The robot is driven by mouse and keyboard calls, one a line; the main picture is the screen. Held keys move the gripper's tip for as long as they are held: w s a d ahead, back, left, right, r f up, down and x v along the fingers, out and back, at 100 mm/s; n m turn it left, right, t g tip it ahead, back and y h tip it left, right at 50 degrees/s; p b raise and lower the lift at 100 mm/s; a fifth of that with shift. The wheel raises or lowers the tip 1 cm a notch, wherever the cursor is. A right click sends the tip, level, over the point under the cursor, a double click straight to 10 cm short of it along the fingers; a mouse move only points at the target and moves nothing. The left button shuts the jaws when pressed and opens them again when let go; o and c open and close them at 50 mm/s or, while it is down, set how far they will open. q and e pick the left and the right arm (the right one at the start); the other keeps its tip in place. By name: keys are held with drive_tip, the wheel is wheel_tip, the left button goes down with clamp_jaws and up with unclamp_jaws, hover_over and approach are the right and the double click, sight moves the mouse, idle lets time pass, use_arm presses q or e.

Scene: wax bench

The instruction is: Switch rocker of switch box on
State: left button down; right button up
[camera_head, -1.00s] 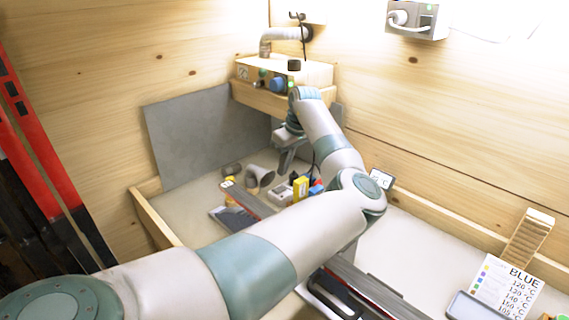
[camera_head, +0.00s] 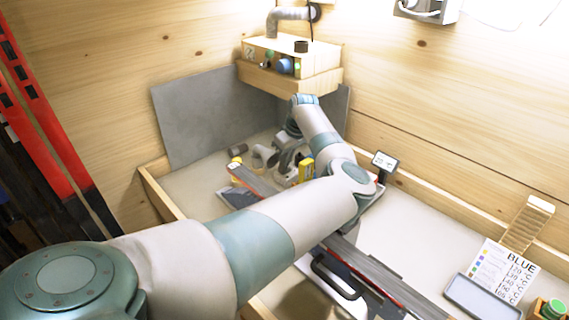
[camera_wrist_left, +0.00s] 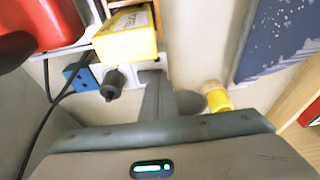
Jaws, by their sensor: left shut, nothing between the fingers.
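In the left wrist view a small white-grey box (camera_wrist_left: 122,82) lies on the bench with a black round plug or knob on it. It looks like the switch box, but I cannot make out its rocker. My left gripper (camera_wrist_left: 153,82) is shut and empty, with its fingertips at the right end of this box; I cannot tell whether they touch. In the head view my left gripper (camera_head: 284,168) points down at the bench among small items, partly behind my arm. The box is mostly hidden there. My right gripper is not in view.
A yellow block (camera_wrist_left: 127,36) and a red object (camera_wrist_left: 40,22) stand close by in the wrist view, with a black cable and a yellow-ended roll (camera_wrist_left: 216,97). A shelf unit with knobs (camera_head: 285,62) is above. A grey panel (camera_head: 200,125) stands behind.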

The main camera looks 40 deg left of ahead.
use_arm(q)
drive_tip(key=shift+s+f, duration=0.1)
drive_tip(key=shift+f, duration=0.05)
drive_tip(key=shift+w, duration=0.25)
drive_tip(key=shift+w+d+r, duration=0.1)
drive_tip(key=shift+w+r, duration=0.15)
drive_tip(key=shift+w, duration=0.35)
drive_tip(key=shift+r, duration=0.1)
idle(0.3)
